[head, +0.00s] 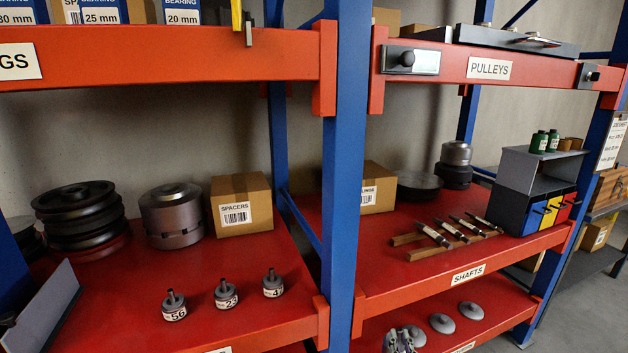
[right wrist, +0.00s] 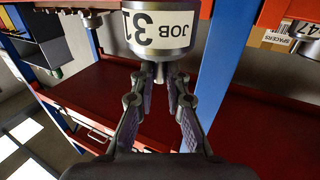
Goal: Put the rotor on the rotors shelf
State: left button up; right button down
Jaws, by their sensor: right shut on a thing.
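My right gripper (right wrist: 160,78) is shut on a grey metal rotor (right wrist: 172,42) with a white label reading "JOB 31". The label appears upside down in the right wrist view. Three small rotors with upright stems, marked 56 (head: 174,307), 23 (head: 226,294) and apparently 47 (head: 273,284), stand in a slanting row on the red left shelf (head: 130,318). That shelf's front label is cut off and unreadable. My left gripper is not in view.
A blue post (head: 345,170) divides the left shelf from the shafts shelf (head: 405,270). Pulleys (head: 80,215), a grey cylinder (head: 171,215) and a spacers box (head: 241,204) stand behind the small rotors. Bare red surface lies around the row. Grey discs (head: 470,310) lie on the lower right shelf.

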jog(key=s+a+f+y, duration=0.1)
jog(key=s+f, duration=0.1)
jog(key=s, duration=0.3)
jog(key=shift+s+a+f+n+p, duration=0.2)
jog(key=shift+a+n+p, duration=0.1)
jog(key=shift+n+p, duration=0.1)
